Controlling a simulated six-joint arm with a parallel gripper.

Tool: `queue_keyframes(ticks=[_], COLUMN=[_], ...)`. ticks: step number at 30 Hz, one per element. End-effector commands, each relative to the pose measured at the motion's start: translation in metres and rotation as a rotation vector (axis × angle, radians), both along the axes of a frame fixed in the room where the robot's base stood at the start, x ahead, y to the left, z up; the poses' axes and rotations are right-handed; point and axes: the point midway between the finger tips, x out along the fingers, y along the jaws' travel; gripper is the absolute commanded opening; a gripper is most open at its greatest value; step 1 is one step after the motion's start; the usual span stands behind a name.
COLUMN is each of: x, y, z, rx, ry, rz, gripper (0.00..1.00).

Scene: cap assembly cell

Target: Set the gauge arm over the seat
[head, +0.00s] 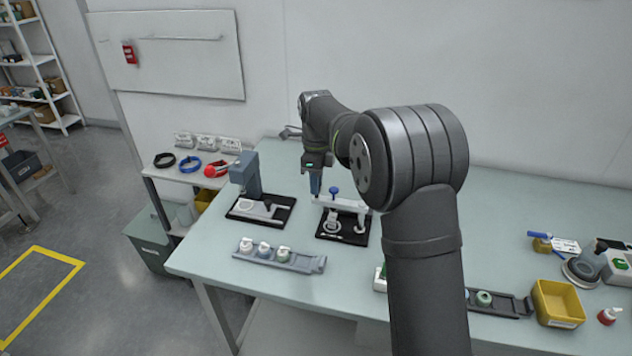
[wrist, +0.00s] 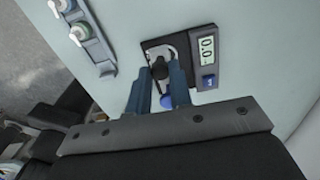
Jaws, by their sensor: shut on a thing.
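The gauge stands on a black base (head: 342,238) on the table, with a white gauge arm (head: 345,204) and a blue knob (head: 334,190) on top. My gripper (head: 316,193) points down at the arm's left end and is shut on it. In the wrist view the two fingers (wrist: 160,88) stand either side of a dark knob-like part (wrist: 159,68), with the blue knob (wrist: 167,102) close by. A pale rounded part, probably the seat (wrist: 172,42), lies just beyond the fingertips, partly hidden. The gauge display (wrist: 206,46) reads about 0.0.
A grey press (head: 246,176) on a black plate stands left of the gauge. A grey rack (head: 278,256) with several capped bottles lies in front. A yellow bin (head: 558,304) and small items are at the right. The table between rack and gauge is clear.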

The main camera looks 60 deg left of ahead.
Motion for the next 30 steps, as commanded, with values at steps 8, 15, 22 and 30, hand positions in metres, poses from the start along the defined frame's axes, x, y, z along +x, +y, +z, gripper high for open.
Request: queue_keyframes(ticks=[8,15,22,30], x=[0.002,0.001,0.001,0.002], y=[0.001,0.001,0.001,0.002], z=[0.002,0.003,0.033,0.100], rx=[0.006,0.004,0.008,0.009], ry=[-0.004,-0.003,-0.004,-0.005], rz=[0.000,0.001,0.001,0.000], gripper=[0.41,0.41,0.41,0.41])
